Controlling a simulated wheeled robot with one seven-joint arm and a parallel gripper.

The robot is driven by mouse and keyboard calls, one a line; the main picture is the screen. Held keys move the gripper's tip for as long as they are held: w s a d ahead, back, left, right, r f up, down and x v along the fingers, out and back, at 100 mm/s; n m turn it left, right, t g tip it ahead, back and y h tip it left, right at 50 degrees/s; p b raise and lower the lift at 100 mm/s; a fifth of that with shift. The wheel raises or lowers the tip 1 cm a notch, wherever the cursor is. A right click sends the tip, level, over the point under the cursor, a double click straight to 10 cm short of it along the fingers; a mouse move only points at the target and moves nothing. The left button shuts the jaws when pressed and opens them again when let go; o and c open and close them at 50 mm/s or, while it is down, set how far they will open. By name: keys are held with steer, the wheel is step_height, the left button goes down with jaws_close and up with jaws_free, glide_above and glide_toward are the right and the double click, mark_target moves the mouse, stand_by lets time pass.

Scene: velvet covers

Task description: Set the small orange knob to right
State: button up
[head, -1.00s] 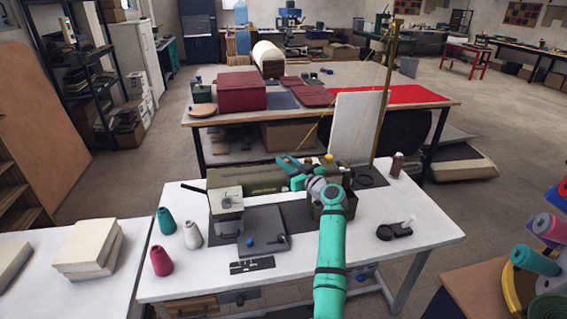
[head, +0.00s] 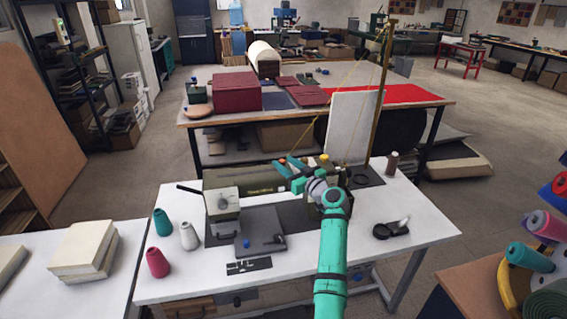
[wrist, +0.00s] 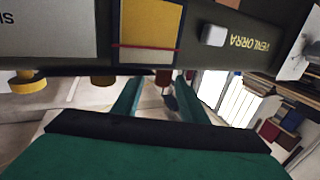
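An olive sewing machine (head: 222,201) stands on the white table. A yellow-orange knob (head: 325,160) shows on its right part in the head view.
Thread cones stand at the table's left, including a white one (head: 189,236). A brass post (head: 381,95) with thread rises behind the machine's right end. A black holder (head: 393,230) lies at the right. The table's front right is mostly clear.

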steer(key=v, duration=0.9)
